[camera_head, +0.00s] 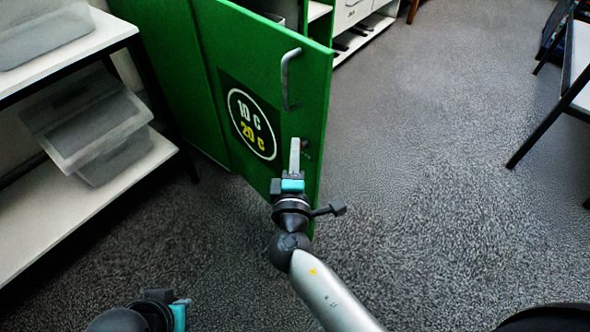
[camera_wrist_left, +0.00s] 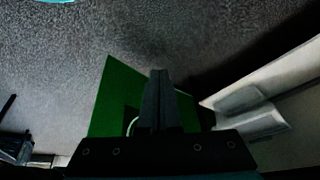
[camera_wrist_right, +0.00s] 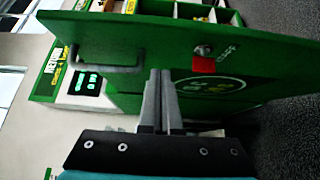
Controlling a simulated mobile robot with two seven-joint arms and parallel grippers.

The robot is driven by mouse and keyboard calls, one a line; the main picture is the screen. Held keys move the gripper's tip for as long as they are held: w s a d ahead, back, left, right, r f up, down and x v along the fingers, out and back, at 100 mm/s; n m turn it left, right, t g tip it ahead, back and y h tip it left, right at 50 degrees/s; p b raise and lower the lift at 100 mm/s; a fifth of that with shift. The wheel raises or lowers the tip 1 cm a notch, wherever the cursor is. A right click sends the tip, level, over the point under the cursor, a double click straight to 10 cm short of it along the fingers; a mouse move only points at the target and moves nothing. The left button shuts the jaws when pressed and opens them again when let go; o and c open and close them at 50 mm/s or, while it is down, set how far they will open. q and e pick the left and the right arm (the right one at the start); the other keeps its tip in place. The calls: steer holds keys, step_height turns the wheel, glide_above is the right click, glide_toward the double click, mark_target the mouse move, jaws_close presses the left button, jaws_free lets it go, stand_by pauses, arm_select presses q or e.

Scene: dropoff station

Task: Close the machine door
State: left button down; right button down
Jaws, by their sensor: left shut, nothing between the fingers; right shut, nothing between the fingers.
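The green machine door (camera_head: 240,60) stands open, swung out from the machine, with its outer face towards me. It carries a grey bar handle (camera_head: 286,80) and a round "10 C 20 C" label (camera_head: 252,124). My right gripper (camera_head: 294,146) is shut and empty, low at the door's free-edge side, below the handle; I cannot tell whether it touches. In the right wrist view its fingers (camera_wrist_right: 160,80) overlap the door (camera_wrist_right: 240,45), near a red lock (camera_wrist_right: 202,62). My left gripper (camera_head: 183,308) is shut and empty low in the head view; the door (camera_wrist_left: 112,105) shows beyond its fingers (camera_wrist_left: 160,80).
A shelf rack (camera_head: 75,207) with clear plastic bins (camera_head: 88,125) stands at the left, close to the machine. A table (camera_head: 575,85) is at the right edge. White shelving (camera_head: 365,30) lies beyond the door. The carpet (camera_head: 430,150) to the right is clear.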

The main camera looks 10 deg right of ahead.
mark_target(309, 123)
steer(key=shift+w+d, duration=1.85)
steer(key=shift+d, duration=0.15)
